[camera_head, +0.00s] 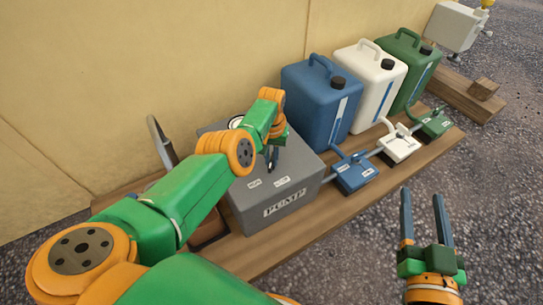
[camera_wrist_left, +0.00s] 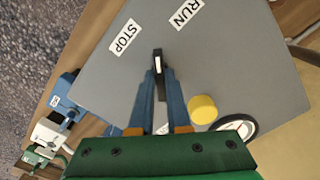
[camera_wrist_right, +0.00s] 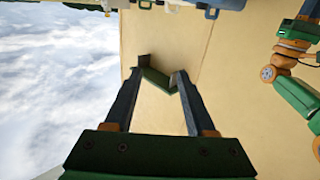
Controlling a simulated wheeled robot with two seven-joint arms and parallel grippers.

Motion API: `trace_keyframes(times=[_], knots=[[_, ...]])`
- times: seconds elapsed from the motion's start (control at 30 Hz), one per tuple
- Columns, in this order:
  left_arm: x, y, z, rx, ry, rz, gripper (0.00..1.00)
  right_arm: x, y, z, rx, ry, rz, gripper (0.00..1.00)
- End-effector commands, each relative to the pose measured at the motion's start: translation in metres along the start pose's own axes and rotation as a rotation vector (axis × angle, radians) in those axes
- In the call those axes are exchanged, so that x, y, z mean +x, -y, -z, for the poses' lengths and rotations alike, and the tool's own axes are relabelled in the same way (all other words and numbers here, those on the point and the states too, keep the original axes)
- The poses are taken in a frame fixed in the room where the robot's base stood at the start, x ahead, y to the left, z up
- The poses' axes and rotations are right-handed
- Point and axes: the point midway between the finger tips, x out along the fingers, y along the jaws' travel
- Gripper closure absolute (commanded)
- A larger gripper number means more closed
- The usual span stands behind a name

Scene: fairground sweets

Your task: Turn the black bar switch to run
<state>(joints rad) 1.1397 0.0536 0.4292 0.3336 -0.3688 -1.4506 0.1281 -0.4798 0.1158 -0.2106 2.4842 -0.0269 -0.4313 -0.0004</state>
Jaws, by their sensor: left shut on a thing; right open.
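The black bar switch (camera_wrist_left: 157,60) stands on top of the grey pump box (camera_head: 262,222). A white stripe shows on the bar in the left wrist view. My left gripper (camera_head: 271,158) is shut on the bar, with a fingertip on each side of it. The STOP label (camera_wrist_left: 123,37) lies to the upper left of the bar and the RUN label (camera_wrist_left: 187,13) to its upper right. The bar points between the two labels in that view. My right gripper (camera_head: 423,195) is open and empty over the gravel, right of the plank.
A yellow knob (camera_wrist_left: 202,109) and a round white gauge (camera_wrist_left: 236,127) sit on the box beside my left fingers. Blue (camera_head: 318,105), white (camera_head: 370,85) and green (camera_head: 408,65) canisters stand behind the pipe with its coloured valve boxes. A cream wall (camera_head: 130,70) rises behind.

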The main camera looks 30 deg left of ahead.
Motion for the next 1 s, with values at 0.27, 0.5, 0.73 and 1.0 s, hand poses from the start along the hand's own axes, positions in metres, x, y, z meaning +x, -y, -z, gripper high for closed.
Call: trace_keyframes(times=[0.27,0.5,0.73,1.0], knots=[[0.000,0.000,0.000,0.235,-0.001,0.001,1.00,-0.001,-0.001,-0.010,0.001,0.055,-0.003,0.44],[0.000,0.000,0.000,0.391,-0.001,0.001,1.00,-0.001,-0.001,-0.013,0.002,0.070,-0.003,0.44],[0.000,0.000,0.000,0.478,-0.001,0.000,1.00,-0.001,-0.001,-0.015,0.002,0.079,-0.003,0.44],[0.000,0.000,0.000,0.515,-0.001,0.001,1.00,-0.002,-0.001,-0.016,0.002,0.083,-0.004,0.44]])
